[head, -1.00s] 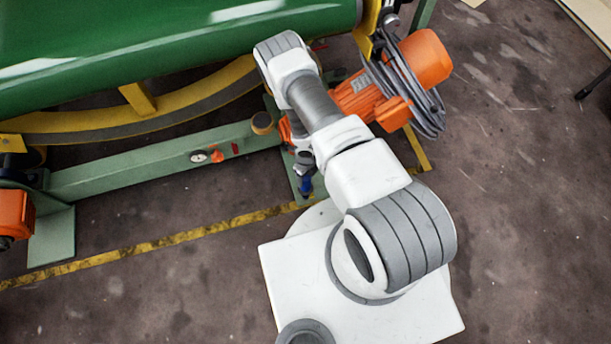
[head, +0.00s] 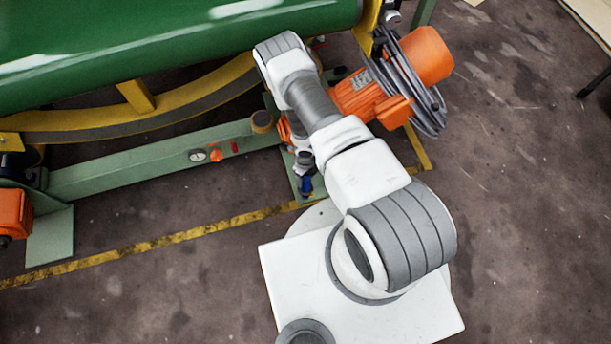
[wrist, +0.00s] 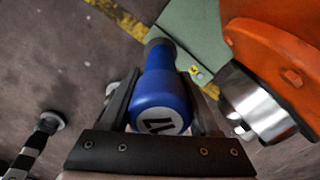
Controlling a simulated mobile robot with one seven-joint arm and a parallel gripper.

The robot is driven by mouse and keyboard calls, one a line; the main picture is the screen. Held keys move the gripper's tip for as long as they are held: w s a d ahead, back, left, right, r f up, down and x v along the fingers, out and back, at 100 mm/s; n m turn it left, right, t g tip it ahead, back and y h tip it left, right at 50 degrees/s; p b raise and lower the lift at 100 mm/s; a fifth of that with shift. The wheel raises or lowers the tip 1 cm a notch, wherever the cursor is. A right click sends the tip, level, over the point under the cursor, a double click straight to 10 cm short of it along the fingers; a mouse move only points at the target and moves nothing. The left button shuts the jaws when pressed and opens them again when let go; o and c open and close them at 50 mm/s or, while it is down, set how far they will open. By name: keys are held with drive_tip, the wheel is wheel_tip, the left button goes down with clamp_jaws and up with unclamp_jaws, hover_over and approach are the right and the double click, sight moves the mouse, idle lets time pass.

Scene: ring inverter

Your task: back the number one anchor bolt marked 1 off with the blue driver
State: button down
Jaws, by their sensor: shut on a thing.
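The blue driver (wrist: 160,98) stands between my gripper's fingers (wrist: 160,90) in the wrist view, and they are shut on it. Its round white end with dark marking faces the camera. Its dark grey socket end (wrist: 157,43) points away, over the edge of the green base plate (wrist: 190,28). The anchor bolt marked 1 is not visible; I cannot tell whether the socket sits on it. A small yellow tag (wrist: 195,71) lies on the plate beside the driver, too small to read. In the head view the driver (head: 306,186) shows as a small blue spot below my gripper (head: 304,168).
An orange motor (head: 358,95) with coiled grey cable (head: 432,110) stands right of my gripper. An orange housing with a metal cylinder (wrist: 255,100) is close on the right in the wrist view. A green drum (head: 170,35) lies behind.

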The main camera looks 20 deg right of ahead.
drive_tip(key=shift+f+b, duration=0.35)
drive_tip(key=shift+f, duration=0.05)
idle(1.4)
drive_tip(key=shift+r, duration=0.15)
idle(0.3)
drive_tip(key=shift+r+p, duration=2)
drive_tip(key=shift+r, duration=0.45)
drive_tip(key=shift+w, duration=0.1)
